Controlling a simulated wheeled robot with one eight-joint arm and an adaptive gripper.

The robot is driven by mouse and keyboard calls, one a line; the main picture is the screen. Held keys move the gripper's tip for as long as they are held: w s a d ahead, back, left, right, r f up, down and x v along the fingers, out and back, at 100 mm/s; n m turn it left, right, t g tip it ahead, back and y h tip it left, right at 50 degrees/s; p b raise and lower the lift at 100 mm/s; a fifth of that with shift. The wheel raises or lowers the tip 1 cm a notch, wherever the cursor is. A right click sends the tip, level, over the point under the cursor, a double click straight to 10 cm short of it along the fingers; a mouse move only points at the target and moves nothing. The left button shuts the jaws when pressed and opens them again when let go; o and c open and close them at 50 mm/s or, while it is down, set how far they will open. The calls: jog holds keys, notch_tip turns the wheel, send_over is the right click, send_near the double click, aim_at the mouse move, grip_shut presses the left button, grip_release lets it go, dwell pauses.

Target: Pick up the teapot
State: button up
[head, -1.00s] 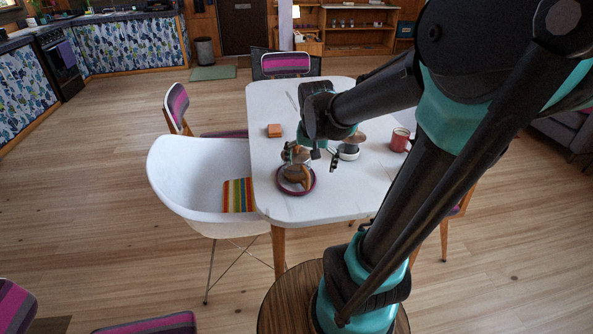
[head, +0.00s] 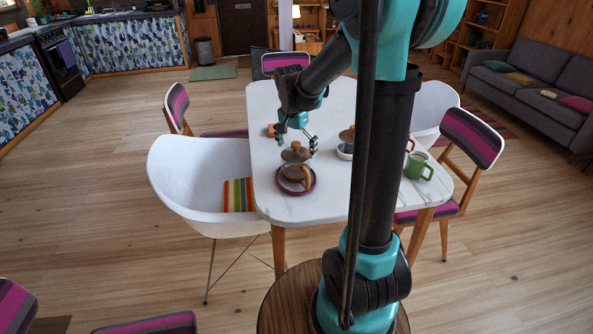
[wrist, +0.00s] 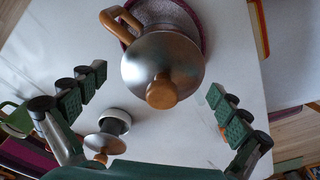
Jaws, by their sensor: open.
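The teapot (head: 293,170) has a metallic body, a wooden lid knob and a wooden handle. It stands upright on a round magenta-rimmed tray (head: 312,185) near the front left of the white table. In the wrist view the teapot (wrist: 140,62) shows from above, its handle toward the upper left and its knob facing the camera. My gripper (head: 298,143) is open just above and behind the teapot in the head view. In the wrist view, the spread fingers of my gripper (wrist: 156,85) lie left and right of the teapot's knob, with nothing between them gripped.
A green mug (head: 417,167) stands farther right. An orange block (head: 271,130) lies behind. A white chair (head: 190,175) adjoins the table's left side.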

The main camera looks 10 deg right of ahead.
jog(key=shift+w+f, duration=0.2)
jog(key=shift+f, duration=1.65)
jog(key=shift+w+f, duration=0.15)
jog(key=shift+f, duration=1.65)
jog(key=shift+c, duration=0.6)
jog(key=c, duration=1.3)
jog(key=shift+r, duration=0.2)
